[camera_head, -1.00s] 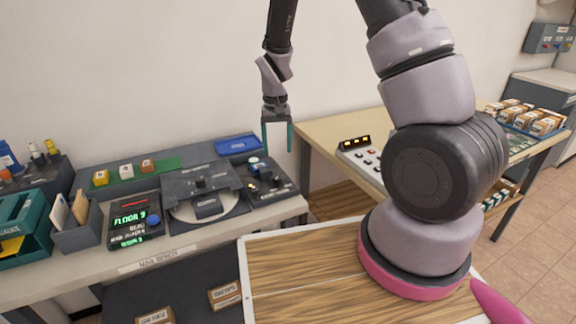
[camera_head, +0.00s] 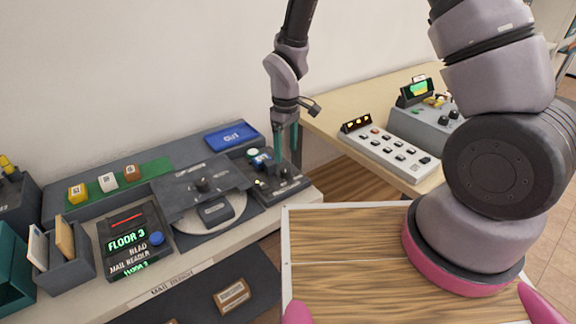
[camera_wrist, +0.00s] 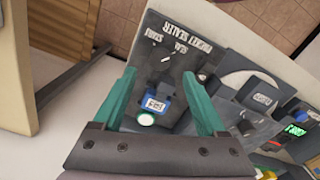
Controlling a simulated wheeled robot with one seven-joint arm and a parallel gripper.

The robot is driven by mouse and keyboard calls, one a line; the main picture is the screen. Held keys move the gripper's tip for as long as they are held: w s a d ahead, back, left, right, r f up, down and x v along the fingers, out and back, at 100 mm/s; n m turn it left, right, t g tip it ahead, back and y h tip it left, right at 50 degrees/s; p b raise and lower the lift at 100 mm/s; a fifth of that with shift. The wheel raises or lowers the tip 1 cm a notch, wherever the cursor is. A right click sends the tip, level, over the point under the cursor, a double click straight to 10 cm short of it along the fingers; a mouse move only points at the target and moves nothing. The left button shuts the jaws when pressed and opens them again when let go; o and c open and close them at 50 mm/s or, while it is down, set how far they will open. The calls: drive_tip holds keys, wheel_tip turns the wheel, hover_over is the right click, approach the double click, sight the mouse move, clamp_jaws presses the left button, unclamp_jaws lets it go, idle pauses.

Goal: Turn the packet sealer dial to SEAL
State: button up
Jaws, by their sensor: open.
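The packet sealer (camera_head: 283,184) is a dark unit at the right end of the mail bench. Its lettering, upside down in the wrist view, shows on the panel (camera_wrist: 190,42). A dark dial (camera_wrist: 161,82) appears between my fingers there; its pointer direction is unclear. A blue-labelled part (camera_wrist: 155,103) and a white-green button (camera_wrist: 146,119) sit beside it. My gripper (camera_head: 287,152) is open and empty, pointing down over the sealer; its teal fingers also frame the dial in the wrist view (camera_wrist: 160,76). I cannot tell whether they touch anything.
Left of the sealer are a round-plate unit (camera_head: 205,190), a mail reader (camera_head: 130,240) showing FLOOR 3, and a blue tray (camera_head: 231,136). A keypad panel (camera_head: 388,148) stands on the wooden table to the right. The wall is behind the bench.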

sight(286, 169)
wheel_tip(286, 169, down, 7)
drive_tip(key=shift+r, duration=0.1)
idle(0.3)
